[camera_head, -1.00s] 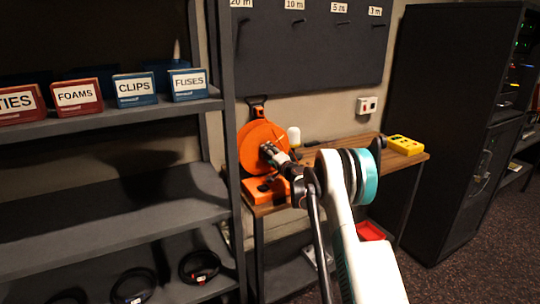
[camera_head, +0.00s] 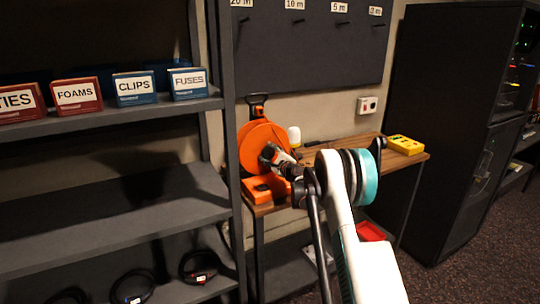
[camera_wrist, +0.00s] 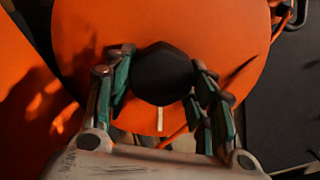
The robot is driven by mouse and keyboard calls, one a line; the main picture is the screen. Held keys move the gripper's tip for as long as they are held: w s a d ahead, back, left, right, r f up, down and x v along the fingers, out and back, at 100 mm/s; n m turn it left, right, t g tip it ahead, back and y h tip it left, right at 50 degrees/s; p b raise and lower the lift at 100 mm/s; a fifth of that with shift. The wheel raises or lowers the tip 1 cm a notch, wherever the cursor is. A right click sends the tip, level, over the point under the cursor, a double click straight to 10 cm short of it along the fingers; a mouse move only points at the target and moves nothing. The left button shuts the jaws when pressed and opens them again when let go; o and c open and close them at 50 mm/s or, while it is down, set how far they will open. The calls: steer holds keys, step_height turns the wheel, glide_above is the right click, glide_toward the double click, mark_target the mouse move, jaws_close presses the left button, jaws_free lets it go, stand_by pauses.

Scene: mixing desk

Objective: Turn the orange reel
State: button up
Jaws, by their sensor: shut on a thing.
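The orange reel (camera_head: 255,140) stands upright on an orange base (camera_head: 262,189) at the left end of the wooden desk. In the wrist view the reel's orange disc (camera_wrist: 230,45) fills most of the picture. A dark round knob (camera_wrist: 163,72) sticks out from the disc. My gripper (camera_wrist: 163,85) is shut on this knob, one finger on each side. In the head view my gripper (camera_head: 268,153) is at the reel's front face and hides part of the disc.
The desk (camera_head: 335,152) also bears a yellow device (camera_head: 405,145) and a white object (camera_head: 294,136). A dark shelf (camera_head: 110,215) with labelled boxes stands at the left. A black cabinet (camera_head: 440,130) stands at the right. A red tray (camera_head: 371,231) is below the desk.

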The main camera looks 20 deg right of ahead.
steer(key=m, duration=0.5)
steer(key=shift+f, duration=0.15)
steer(key=shift+m, duration=0.3)
stand_by(0.3)
steer(key=o, duration=1.5)
steer(key=s, duration=1.2)
steer(key=shift+d, duration=0.15)
